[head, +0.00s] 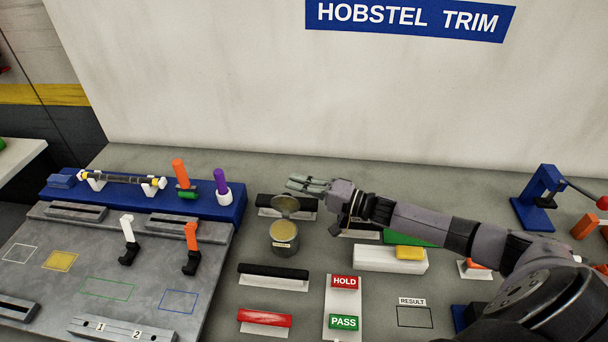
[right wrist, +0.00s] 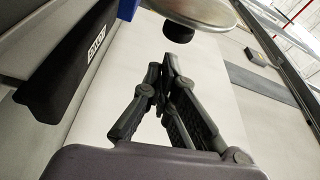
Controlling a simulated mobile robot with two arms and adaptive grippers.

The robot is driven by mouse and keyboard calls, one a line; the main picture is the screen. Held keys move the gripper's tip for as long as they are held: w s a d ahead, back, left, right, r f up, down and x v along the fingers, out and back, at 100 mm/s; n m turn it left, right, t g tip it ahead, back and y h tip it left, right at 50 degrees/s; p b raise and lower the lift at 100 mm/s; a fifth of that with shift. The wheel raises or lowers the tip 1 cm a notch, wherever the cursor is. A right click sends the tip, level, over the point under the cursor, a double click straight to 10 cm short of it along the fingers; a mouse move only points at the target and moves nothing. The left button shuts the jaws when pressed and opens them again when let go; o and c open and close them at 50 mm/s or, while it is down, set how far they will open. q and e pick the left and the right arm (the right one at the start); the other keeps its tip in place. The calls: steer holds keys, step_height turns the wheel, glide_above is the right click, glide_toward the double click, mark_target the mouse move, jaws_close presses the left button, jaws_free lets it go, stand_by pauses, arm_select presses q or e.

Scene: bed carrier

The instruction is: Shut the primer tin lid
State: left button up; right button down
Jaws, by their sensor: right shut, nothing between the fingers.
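The primer tin (head: 284,238) is a small round grey metal can with a label on its front, standing on the bench left of centre. Its lid (head: 287,205) is open, tilted up at the back of the tin. My right gripper (head: 300,184) is just behind and above the lid, its fingers pointing left, shut and empty. In the right wrist view the fingers (right wrist: 170,90) are together, and a round metal disc, seemingly the lid (right wrist: 205,12), with a dark knob (right wrist: 179,33) shows above them. I cannot tell whether they touch. My left gripper is not in view.
A black-topped block (head: 275,272) and a red-handled piece (head: 265,319) lie in front of the tin. A HOLD/PASS panel (head: 342,308) stands front right. A blue rack (head: 218,208) with tools is left. A white block with a yellow sponge-like piece (head: 410,253) lies right, under my arm.

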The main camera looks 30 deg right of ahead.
steer(key=shift+s+a+f+p, duration=0.1)
steer(key=shift+s+a+p, duration=0.3)
steer(key=shift+s, duration=0.3)
steer(key=shift+s+a+r+n+y, duration=0.25)
steer(key=shift+r+n+y, duration=0.05)
steer(key=shift+n, duration=0.5)
steer(key=s+n, duration=0.1)
steer(key=a+r+n, duration=0.1)
steer(key=n, duration=0.1)
steer(key=s+a+n+y, duration=0.1)
steer(key=n, duration=0.1)
steer(key=shift+s+r+t, duration=0.2)
steer(key=shift+s+t, duration=0.1)
steer(key=shift+t, duration=0.1)
steer(key=shift+y, duration=0.3)
step_height(320, 180, up, 10)
